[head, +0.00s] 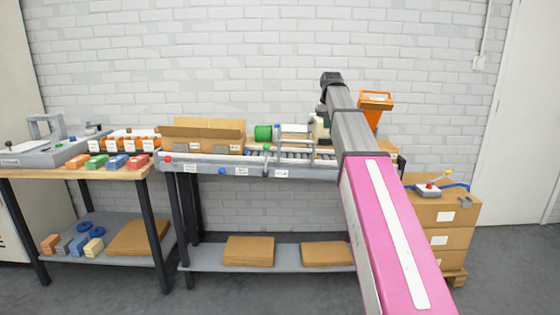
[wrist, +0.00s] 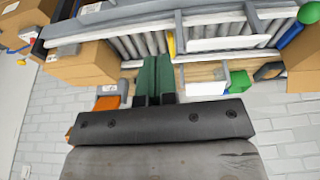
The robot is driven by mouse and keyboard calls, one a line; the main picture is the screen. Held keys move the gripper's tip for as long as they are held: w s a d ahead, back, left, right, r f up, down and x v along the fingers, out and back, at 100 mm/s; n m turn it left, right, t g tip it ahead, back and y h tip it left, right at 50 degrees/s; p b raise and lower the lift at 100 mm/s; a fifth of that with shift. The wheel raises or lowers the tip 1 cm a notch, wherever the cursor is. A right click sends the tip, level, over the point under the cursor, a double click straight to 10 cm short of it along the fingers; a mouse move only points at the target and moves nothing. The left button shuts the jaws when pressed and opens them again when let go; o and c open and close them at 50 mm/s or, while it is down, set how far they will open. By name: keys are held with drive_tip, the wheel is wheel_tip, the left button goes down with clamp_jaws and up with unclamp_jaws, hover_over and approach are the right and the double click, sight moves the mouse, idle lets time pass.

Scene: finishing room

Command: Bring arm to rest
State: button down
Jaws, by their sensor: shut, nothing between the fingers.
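My arm reaches forward from the lower right of the head view, its pink link nearest and its grey links rising toward the wall. In the wrist view my gripper (wrist: 154,82) shows as two dark green fingers, closed side by side and empty. They point at the conveyor (wrist: 120,42) with its grey rollers and rails. In the head view the gripper is mostly hidden behind my arm, so its height above the conveyor is hard to tell.
An open cardboard box (head: 205,138) and a green roll (head: 263,132) are on the conveyor bench. An orange bin (head: 375,104) stands behind my arm. Stacked cartons (head: 440,240) are at right. A wooden table (head: 70,172) with coloured blocks is at left.

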drive_tip(key=s+f+g, duration=0.1)
drive_tip(key=s+f, duration=0.3)
drive_tip(key=f, duration=0.6)
drive_tip(key=s+f, duration=0.4)
drive_tip(key=f, duration=0.6)
drive_tip(key=s+f+g, duration=0.1)
drive_tip(key=s+f, duration=0.3)
drive_tip(key=f, duration=0.6)
drive_tip(key=s+f+g, duration=0.1)
drive_tip(key=s+f, duration=1.8)
drive_tip(key=shift+s+f, duration=0.15)
drive_tip(key=shift+f, duration=0.15)
